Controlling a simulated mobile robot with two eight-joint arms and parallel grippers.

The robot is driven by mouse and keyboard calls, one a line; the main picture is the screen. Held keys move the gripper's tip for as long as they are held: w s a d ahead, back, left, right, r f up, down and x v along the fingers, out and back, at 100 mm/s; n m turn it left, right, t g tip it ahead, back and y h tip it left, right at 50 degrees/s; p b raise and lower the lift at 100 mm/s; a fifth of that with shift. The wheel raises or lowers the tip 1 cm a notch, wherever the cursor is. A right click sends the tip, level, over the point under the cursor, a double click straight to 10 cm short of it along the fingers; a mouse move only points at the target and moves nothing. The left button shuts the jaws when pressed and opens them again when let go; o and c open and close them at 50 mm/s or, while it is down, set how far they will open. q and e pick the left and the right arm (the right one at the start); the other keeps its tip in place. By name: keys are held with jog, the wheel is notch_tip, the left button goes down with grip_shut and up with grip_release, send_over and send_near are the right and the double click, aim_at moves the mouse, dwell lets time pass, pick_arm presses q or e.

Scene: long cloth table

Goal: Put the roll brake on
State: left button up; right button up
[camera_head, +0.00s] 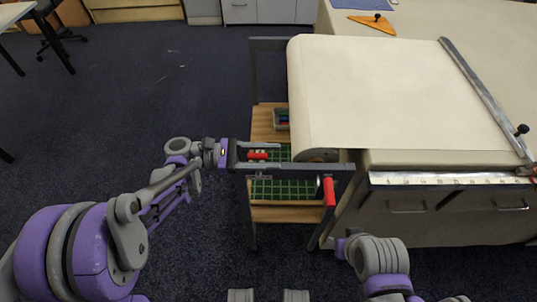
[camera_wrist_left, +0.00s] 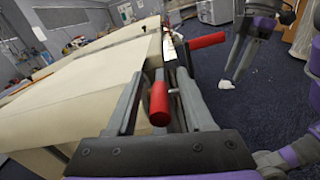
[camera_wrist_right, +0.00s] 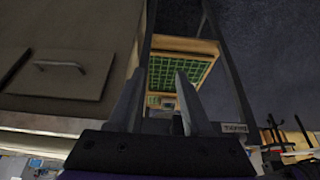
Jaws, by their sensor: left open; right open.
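The cream cloth roll (camera_head: 305,100) hangs in a grey stand at the table's left end, its cloth spread over the table. A short red grip (camera_head: 257,155), apparently the brake lever's, is at the stand's near left corner. My left gripper (camera_head: 274,156) is open with its fingers on either side of this grip. In the left wrist view the red grip (camera_wrist_left: 159,104) shows between the fingers. A second red handle (camera_head: 329,190), like a crank's, is farther right; it also shows in the left wrist view (camera_wrist_left: 207,40). My right gripper (camera_wrist_right: 158,78) is open and empty below the stand's level.
A metal ruler (camera_head: 440,178) lies along the table's front edge. The floor left of the stand is clear.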

pick_arm(q)
jog(key=shift+c, duration=0.2)
grip_shut()
dwell(1.2)
